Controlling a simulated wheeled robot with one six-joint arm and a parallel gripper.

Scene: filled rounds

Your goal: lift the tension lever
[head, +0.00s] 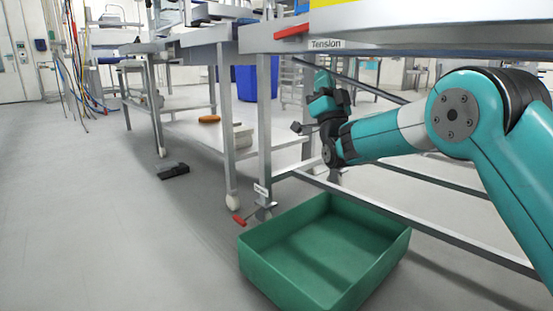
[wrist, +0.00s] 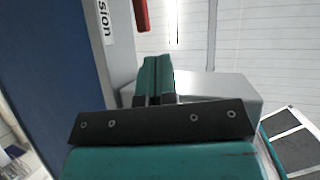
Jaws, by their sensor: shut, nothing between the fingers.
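The tension lever is a red bar (head: 292,32) on the table's front edge, just left of a label reading "Tension" (head: 326,44) in the head view. In the wrist view the red lever (wrist: 141,15) shows at the top, cut off by the frame, with part of the label (wrist: 104,18) to its left. My gripper (head: 322,74) points up, below and to the right of the lever, apart from it. In the wrist view my gripper's teal fingers (wrist: 155,62) are together with nothing between them, and they sit below the lever in the picture.
A second red-handled lever (head: 239,219) sits low by the table leg, near a small label (head: 262,190) I cannot read. An open green crate (head: 258,276) stands on the floor. The table edge (head: 390,42) and lower rails (head: 420,224) are near my arm.

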